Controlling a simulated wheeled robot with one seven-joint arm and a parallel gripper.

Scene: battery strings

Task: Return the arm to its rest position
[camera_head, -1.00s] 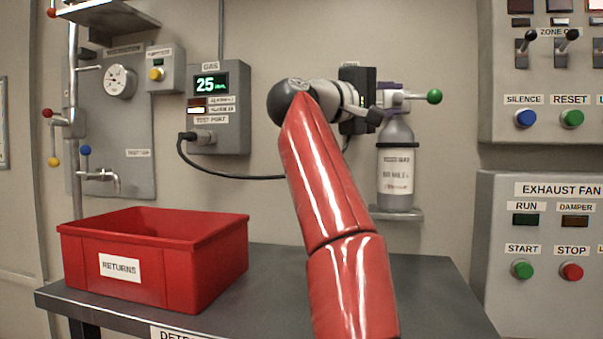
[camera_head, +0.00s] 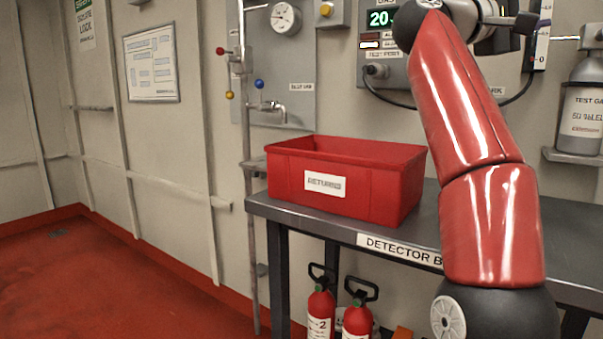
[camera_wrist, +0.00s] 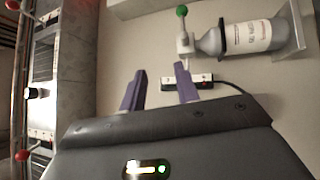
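The fingers cannot be made out there. The wrist view shows a grey gas cylinder (camera_wrist: 252,37) with a green knob (camera_wrist: 181,10) beyond the fingertips, apart from them. The same cylinder (camera_head: 582,118) shows at the head view's right edge.
A red RETURNS bin (camera_head: 395,185) sits on the dark bench (camera_head: 290,212), left of my arm. Two red extinguishers (camera_head: 320,308) (camera_head: 357,320) stand below. A grey gas panel (camera_head: 381,50) is partly behind my arm. The red floor (camera_head: 90,285) at left is clear.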

